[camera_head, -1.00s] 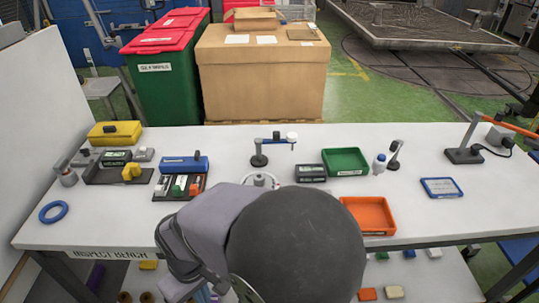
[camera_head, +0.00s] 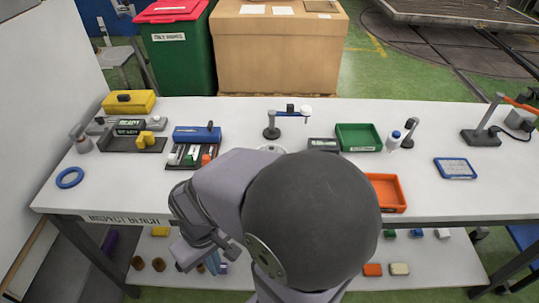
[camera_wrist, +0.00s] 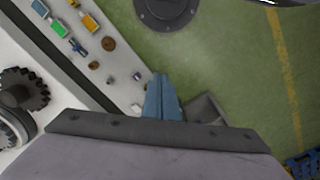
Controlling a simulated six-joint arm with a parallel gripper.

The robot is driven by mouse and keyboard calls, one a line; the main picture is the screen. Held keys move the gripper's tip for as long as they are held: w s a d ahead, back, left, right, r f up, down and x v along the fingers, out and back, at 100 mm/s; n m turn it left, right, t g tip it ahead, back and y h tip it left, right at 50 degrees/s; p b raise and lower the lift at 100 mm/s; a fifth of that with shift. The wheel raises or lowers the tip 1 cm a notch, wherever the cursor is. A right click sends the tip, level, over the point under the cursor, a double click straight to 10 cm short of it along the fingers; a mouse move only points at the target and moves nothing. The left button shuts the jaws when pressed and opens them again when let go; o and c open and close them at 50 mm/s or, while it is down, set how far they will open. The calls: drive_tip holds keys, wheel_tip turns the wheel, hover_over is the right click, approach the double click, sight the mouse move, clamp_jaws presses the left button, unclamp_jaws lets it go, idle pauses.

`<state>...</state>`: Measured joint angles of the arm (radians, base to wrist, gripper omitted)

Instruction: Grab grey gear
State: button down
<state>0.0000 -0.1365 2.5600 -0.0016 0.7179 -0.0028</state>
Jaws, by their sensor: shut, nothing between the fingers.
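In the wrist view a dark grey gear (camera_wrist: 24,88) with coarse teeth lies on the white surface at the left edge. Below it is a lighter grey toothed round part (camera_wrist: 8,132), cut off by the frame; I cannot tell which one is the grey gear. My gripper (camera_wrist: 163,84) shows as two blue fingers pressed together, empty, to the right of both and apart from them. In the head view the blue fingers (camera_head: 212,262) are low in front of the bench. There, a pale round part (camera_head: 272,148) is mostly hidden behind my arm.
The white bench (camera_head: 110,198) holds an orange tray (camera_head: 387,204), a green tray (camera_head: 374,150), a blue ring (camera_head: 69,178) and a lamp-like stand (camera_head: 271,132). A lower shelf (camera_head: 450,262) carries several small coloured parts. The bench edge lies near my arm.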

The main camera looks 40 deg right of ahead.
sight(271, 153)
drive_tip(key=c, duration=1.3)
unclamp_jaws()
